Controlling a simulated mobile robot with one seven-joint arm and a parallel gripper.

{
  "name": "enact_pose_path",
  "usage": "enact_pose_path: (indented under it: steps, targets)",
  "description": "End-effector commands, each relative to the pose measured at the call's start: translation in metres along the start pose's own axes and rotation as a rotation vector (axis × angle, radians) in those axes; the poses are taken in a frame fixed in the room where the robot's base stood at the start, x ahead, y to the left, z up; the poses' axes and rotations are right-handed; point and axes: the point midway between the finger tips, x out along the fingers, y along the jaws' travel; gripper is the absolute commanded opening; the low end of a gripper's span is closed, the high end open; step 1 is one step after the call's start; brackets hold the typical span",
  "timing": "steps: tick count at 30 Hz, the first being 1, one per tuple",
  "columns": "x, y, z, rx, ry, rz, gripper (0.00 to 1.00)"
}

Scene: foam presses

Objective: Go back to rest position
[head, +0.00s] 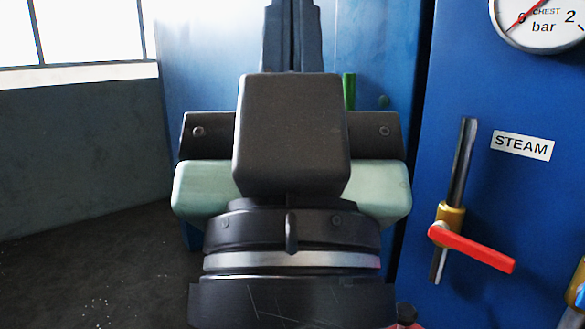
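My gripper (292,35) is in the middle of the head view, seen from behind, with its dark fingers pointing up. The two fingers lie side by side with hardly any gap, so it looks shut. Their tips run past the top edge of the picture, and I see nothing held between them. The gripper body and wrist hide much of what is behind them.
A blue panel (500,225) on the right bears a STEAM label (522,146), a pressure gauge (538,18) and a red lever valve (470,247). A green upright piece (349,91) shows just behind my gripper. The dark floor (90,265) at left looks clear.

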Motion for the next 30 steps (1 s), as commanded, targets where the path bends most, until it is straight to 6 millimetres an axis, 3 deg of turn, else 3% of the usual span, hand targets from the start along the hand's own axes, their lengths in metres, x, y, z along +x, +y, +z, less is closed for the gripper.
enact_pose_path:
  steps: [1,3,12,30]
  targets:
    - [0.024,0.0,-0.022,0.0,-0.001,0.0,0.0]
    - [0.039,0.0,-0.037,0.0,-0.001,0.0,0.0]
    - [0.088,0.0,-0.083,0.001,-0.002,0.0,0.0]
    - [0.094,0.0,-0.088,0.001,-0.002,0.0,0.0]
